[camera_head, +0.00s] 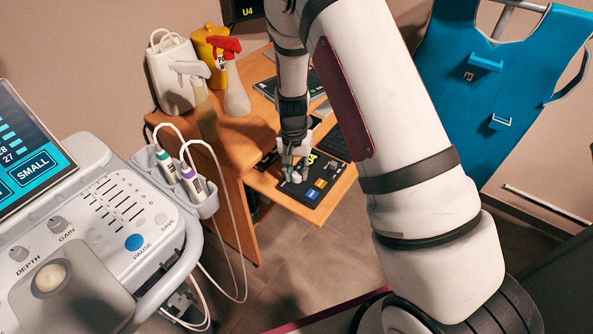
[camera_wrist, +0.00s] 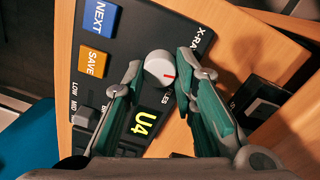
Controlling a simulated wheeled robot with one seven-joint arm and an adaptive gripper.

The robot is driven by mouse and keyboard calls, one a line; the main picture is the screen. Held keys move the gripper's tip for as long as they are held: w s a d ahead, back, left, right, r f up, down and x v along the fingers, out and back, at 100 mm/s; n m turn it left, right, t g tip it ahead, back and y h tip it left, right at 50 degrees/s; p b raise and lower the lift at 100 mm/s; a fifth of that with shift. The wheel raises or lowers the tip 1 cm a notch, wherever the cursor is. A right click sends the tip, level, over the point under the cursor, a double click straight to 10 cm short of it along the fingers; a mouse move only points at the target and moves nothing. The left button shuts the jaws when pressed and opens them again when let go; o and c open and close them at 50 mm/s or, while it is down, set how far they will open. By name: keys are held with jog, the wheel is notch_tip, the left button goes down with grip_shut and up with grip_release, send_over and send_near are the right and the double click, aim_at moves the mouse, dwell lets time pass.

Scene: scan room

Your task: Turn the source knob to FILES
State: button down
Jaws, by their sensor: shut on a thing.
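The source knob (camera_wrist: 159,66) is a round pale knob with a red pointer mark, on a black control panel (camera_wrist: 150,22) in the wrist view. My gripper (camera_wrist: 163,72) has one green-padded finger on each side of the knob and is shut on it. The red mark points toward the right finger. In the head view my gripper (camera_head: 296,172) reaches down onto the panel (camera_head: 318,198), and hides the knob there.
The panel has a blue NEXT button (camera_wrist: 100,17), an orange SAVE button (camera_wrist: 94,61) and a lit U4 display (camera_wrist: 144,122). Spray bottles (camera_head: 234,92) stand at the desk's back left. An ultrasound console (camera_head: 120,225) stands at left.

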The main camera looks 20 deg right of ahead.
aim_at(296, 172)
jog(key=m, duration=1.1)
jog(key=shift+m+y+p, duration=0.3)
jog(key=shift+m+p, duration=0.1)
dwell(0.3)
jog(key=c, duration=1.3)
grip_release()
jog(key=shift+d, duration=0.1)
jog(key=shift+r, duration=0.1)
notch_tip(296, 172, up, 12)
jog(key=shift+w, duration=0.25)
